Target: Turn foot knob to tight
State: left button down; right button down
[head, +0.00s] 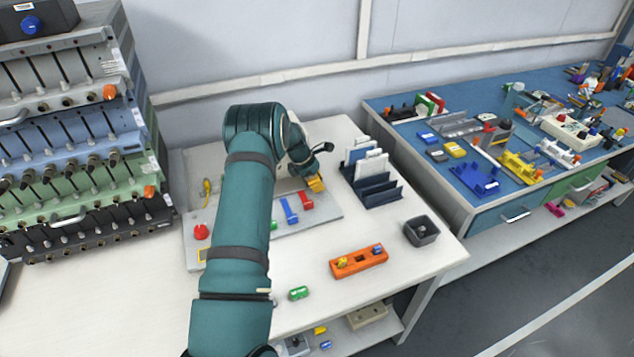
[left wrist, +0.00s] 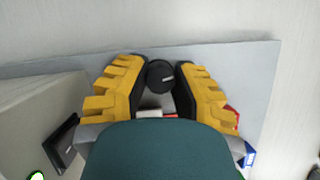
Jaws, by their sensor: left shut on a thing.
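The foot knob (left wrist: 160,74) is a black round knob with a small pale mark on its top, seen in the left wrist view. My left gripper (left wrist: 161,82) has its yellow-backed, dark-padded fingers on either side of the knob and is shut on it. In the head view my left gripper (head: 315,184) is at the back of the grey plate (head: 325,212), where the knob itself cannot be made out. What the pale mark points at is too small to read. My right gripper is not in view.
Red and blue parts (head: 289,210) stand on the plate near the gripper. A dark slotted rack (head: 378,192), a dark bin (head: 421,231) and an orange block (head: 358,262) are to the right. A tall instrument stack (head: 75,140) stands at left. The front table top is mostly clear.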

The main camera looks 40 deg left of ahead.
pick_arm(q)
jog(key=shift+d, duration=0.1)
jog(key=c, duration=0.7)
grip_release()
jog(key=v, duration=1.2)
jog(key=shift+w, duration=0.15)
